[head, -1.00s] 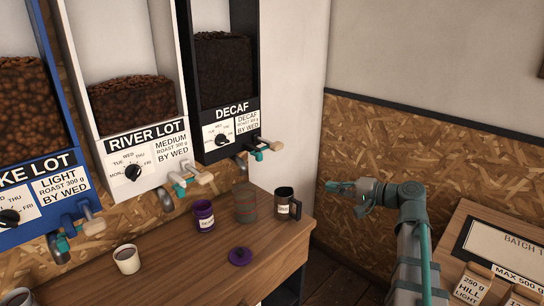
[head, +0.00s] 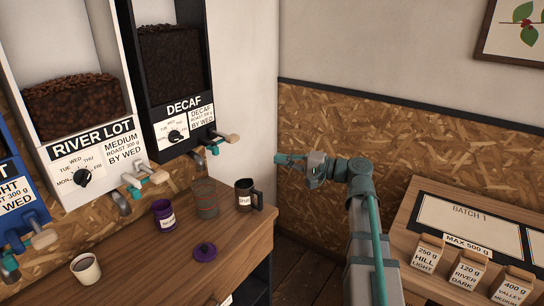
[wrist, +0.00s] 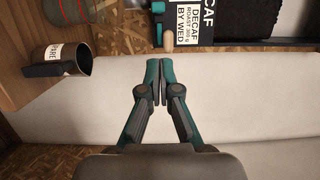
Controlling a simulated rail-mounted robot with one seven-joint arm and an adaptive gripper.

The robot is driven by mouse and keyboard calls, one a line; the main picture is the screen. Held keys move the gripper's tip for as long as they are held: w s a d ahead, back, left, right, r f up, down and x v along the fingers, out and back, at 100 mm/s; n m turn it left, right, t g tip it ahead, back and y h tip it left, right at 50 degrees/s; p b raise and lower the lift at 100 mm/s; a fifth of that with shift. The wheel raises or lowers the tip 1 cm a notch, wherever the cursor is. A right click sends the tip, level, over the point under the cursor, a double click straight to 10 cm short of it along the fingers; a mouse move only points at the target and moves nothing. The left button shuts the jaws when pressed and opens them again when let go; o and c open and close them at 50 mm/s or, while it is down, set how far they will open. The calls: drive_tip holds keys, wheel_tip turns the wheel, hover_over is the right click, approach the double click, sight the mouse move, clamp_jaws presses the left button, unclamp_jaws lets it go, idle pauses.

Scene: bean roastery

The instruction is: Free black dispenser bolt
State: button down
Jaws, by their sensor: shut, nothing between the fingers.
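The black dispenser (head: 163,119), labelled DECAF, hangs on the wall at upper centre in the head view and is filled with dark beans. Its bolt (head: 222,138), with a pale wooden handle and teal parts, sticks out at its lower right. In the wrist view, the bolt's wooden handle (wrist: 168,22) shows at the top, beside the sideways DECAF label. My gripper (head: 279,158) is right of the bolt in the head view, apart from it. In the wrist view my gripper (wrist: 156,70) has its teal fingertips together and empty, pointing towards the bolt with a gap between.
The River Lot dispenser (head: 94,145) and a blue one (head: 20,215) hang further left. On the wooden counter (head: 150,262) stand a dark mug (head: 247,197), a striped tumbler (head: 205,199), a purple canister (head: 163,215), a purple lid (head: 205,253) and a white cup (head: 87,271). Labelled bags stand right.

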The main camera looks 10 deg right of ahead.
drive_tip(key=p+x, duration=0.4)
drive_tip(key=x, duration=1.4)
drive_tip(key=shift+a, duration=0.1)
